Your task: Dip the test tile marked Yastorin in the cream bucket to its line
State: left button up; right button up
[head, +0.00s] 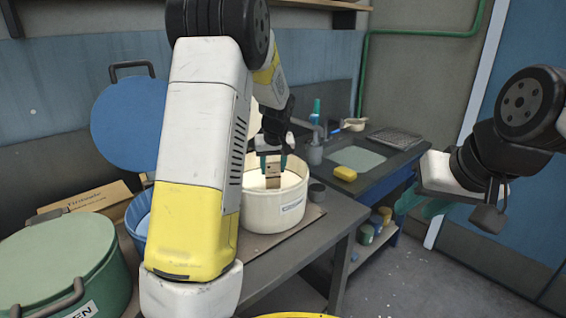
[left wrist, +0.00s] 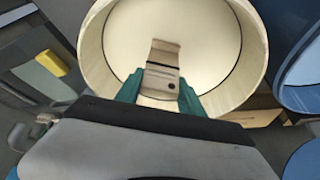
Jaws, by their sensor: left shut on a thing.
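The cream bucket (head: 262,213) stands on the bench with its top open and pale liquid inside. My left gripper (head: 273,161) is over its mouth, teal fingers shut on a small tan tile (head: 273,178). In the left wrist view the tile (left wrist: 163,60) points away from the fingers (left wrist: 158,86) into the bucket (left wrist: 254,45). My right gripper (head: 425,204) is off the bench at the right, partly hidden.
A green lidded bucket (head: 65,255) is at the front left. A blue bucket (head: 137,221) is beside the cream one, with a blue lid (head: 128,123) behind. A cardboard box (head: 87,198) lies at the back left. A yellow sponge (head: 345,173) sits by the sink (head: 372,155).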

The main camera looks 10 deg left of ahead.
aim_at(273, 176)
pick_arm(q)
jog(key=shift+f, duration=2.2)
jog(key=shift+f, duration=0.35)
dwell(0.4)
jog(key=shift+r, duration=7.15)
jog(key=shift+s, duration=0.1)
